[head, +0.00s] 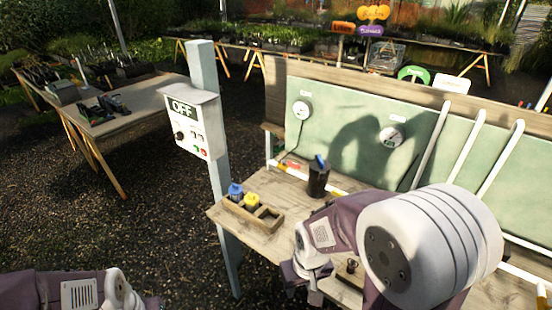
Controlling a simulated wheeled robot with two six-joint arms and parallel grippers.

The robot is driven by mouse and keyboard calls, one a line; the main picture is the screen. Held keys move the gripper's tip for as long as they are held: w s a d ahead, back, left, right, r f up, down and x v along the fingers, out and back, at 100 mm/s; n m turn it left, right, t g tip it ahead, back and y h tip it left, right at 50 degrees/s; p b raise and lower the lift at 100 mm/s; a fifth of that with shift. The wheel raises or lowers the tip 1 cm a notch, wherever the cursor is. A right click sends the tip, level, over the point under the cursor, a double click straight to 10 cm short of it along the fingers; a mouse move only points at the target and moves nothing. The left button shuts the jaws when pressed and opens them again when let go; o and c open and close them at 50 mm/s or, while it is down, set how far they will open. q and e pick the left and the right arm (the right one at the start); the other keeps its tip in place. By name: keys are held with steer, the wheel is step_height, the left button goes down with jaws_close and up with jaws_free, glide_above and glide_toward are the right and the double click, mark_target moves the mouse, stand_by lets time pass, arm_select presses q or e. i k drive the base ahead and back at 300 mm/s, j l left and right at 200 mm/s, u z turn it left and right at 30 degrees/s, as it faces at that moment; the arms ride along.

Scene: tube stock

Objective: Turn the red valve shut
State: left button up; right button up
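I see no red valve that I can make out; my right arm covers much of the near bench. A small dark brass-coloured fitting (352,265) shows on the bench just right of my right wrist. My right gripper (308,290) is low over the bench's front edge, left of this fitting. Its fingers are mostly hidden or too small to tell whether they are open. My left arm enters at the bottom left, and its gripper is not visible.
The wooden bench (262,181) carries a tray (236,212) with blue- and yellow-capped bottles and a dark cup (318,180). Behind are a green panel (345,125) with gauges and white pipes (465,145). A post holds a box (193,122) reading OFF.

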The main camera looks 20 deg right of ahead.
mark_target(295, 166)
steer(key=i+j+z, duration=0.15)
steer(key=i, duration=1)
steer(key=i+l, duration=0.45)
